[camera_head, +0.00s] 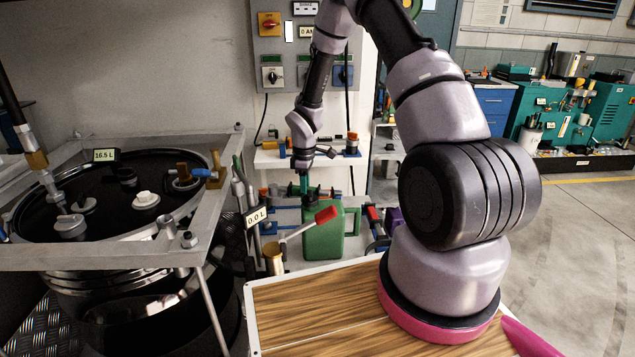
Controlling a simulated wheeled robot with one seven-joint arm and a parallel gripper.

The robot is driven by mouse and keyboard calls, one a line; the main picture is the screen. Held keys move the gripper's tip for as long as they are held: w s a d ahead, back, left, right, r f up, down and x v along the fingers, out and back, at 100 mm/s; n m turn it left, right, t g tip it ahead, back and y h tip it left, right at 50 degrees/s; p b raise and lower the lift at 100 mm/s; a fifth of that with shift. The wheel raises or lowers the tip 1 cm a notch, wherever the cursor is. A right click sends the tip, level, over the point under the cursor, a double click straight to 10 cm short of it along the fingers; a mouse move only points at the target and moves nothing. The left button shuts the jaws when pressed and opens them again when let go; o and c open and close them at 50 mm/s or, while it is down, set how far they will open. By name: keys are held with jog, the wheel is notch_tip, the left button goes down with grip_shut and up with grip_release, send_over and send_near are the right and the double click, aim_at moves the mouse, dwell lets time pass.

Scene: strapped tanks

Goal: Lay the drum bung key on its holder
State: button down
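My gripper (303,184) is at the end of my arm, low in front of the shelf and above the green canister (323,240). A narrow teal piece shows at its tip; I cannot tell whether this is a finger or something held. The gap between the fingers is too small to make out. I cannot clearly identify the drum bung key. A brass fitting with a blue handle (204,173) sits at the right side of the black drum top (110,215); I cannot tell if it is the key. The key's holder is not clearly recognisable.
A metal frame (95,257) surrounds the drum at left. A red-handled lever (325,215) rises from a brass fitting (273,258) beside the canister. A shelf (275,160) with small tools stands behind. My wooden-topped base is in front; open floor (590,225) lies right.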

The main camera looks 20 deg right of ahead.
aim_at(297, 187)
jog(key=a+f+n, duration=0.1)
jog(key=w+a+f+n, duration=0.1)
jog(key=n, duration=0.1)
jog(key=shift+w+a+f, duration=0.1)
jog(key=shift+w+a, duration=0.05)
jog(key=shift+a, duration=0.05)
jog(key=shift+f, duration=3.3)
jog(key=c, duration=0.5)
grip_release()
notch_tip(297, 187, up, 11)
jog(key=shift+f, duration=0.1)
